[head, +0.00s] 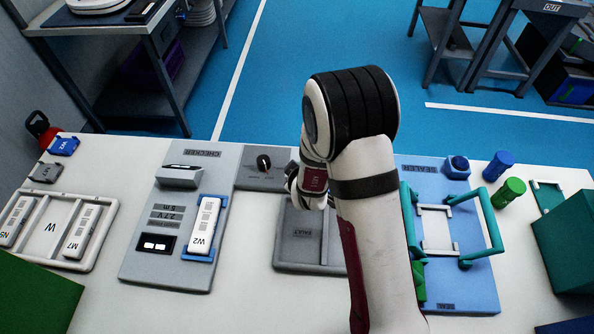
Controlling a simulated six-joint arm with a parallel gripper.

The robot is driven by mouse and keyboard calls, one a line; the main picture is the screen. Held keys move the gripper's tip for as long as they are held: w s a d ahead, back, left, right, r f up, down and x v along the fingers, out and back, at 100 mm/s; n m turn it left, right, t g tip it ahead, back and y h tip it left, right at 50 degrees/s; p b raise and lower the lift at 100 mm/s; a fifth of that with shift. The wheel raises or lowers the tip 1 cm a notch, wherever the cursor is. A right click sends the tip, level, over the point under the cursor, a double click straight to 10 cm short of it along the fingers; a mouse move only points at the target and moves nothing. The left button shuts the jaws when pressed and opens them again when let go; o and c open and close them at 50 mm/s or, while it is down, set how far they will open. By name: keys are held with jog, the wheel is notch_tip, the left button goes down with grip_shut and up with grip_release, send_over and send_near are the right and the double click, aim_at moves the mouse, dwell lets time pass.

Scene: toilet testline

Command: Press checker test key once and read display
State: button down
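The checker (135,255) is a grey panel labelled CHECKER on the left half of the bench. A white unit marked W2 (205,222) sits in a blue cradle (198,258) on its right side. A black window (157,243) with two bright white rectangles is left of the cradle. Above it are plates seeming to read "5 m" and "2.7 V" (165,216). A raised grey block (180,176) with a dark slot is near the top. I cannot tell which part is the test key. My gripper's fingers are hidden; my arm is right of the checker.
A white tray marked W (50,228) holds white units at left. A black knob (263,163) on a grey panel and a grey tray (300,240) stand right of the checker. The blue sealer (480,285) with green handles is farther right, beside blue and green cylinders.

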jog(key=shift+f, duration=0.25)
jog(key=shift+r, duration=0.1)
dwell(0.4)
jog(key=shift+r, duration=0.65)
jog(key=shift+r, duration=2.55)
